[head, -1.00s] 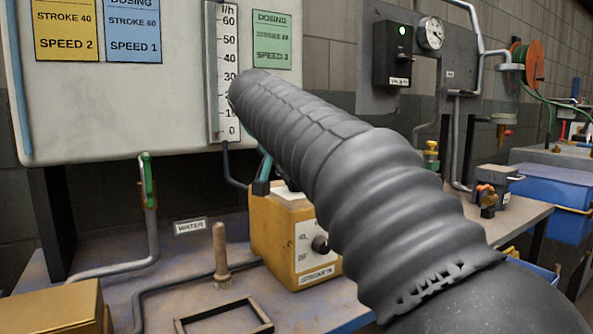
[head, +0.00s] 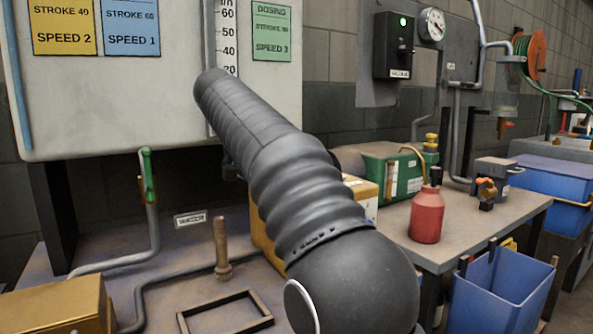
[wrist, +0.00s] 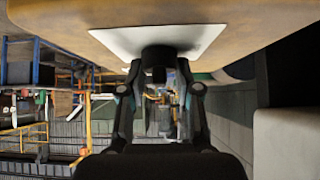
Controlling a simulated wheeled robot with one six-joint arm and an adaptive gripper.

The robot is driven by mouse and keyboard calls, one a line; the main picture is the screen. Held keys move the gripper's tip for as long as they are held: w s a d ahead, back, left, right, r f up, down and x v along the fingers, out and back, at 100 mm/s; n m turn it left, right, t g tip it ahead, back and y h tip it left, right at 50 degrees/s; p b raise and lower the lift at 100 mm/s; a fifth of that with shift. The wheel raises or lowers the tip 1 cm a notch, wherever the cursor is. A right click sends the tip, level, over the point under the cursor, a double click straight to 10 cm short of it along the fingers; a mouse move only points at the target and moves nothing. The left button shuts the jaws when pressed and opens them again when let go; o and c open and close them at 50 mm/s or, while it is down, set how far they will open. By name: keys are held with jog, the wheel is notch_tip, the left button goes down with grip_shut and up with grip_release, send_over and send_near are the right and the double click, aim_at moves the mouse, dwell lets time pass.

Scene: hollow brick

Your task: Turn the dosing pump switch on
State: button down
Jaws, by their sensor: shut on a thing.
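The yellow dosing pump box (head: 262,238) stands on the bench in the head view. My arm covers most of it, including its front dial, and only its left side and upper right corner show. My gripper is hidden behind my arm there. In the wrist view my gripper (wrist: 160,80) has its two fingers on either side of a dark round knob (wrist: 158,56) and is shut on it. The knob sits on a white plate (wrist: 195,38) on a yellow-tan surface (wrist: 260,22). The knob's marking and setting cannot be read.
A board with dosing cards (head: 132,28) hangs behind. A wooden peg (head: 221,250) and a dark frame (head: 225,312) are on the bench at left. A red bottle (head: 426,217) and a green case (head: 385,170) stand right of my arm, with a blue bin (head: 500,290) below.

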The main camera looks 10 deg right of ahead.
jog(key=shift+f, duration=0.1)
dwell(0.3)
jog(key=c, duration=0.8)
grip_release()
jog(key=shift+a, duration=0.15)
jog(key=shift+v, duration=3.75)
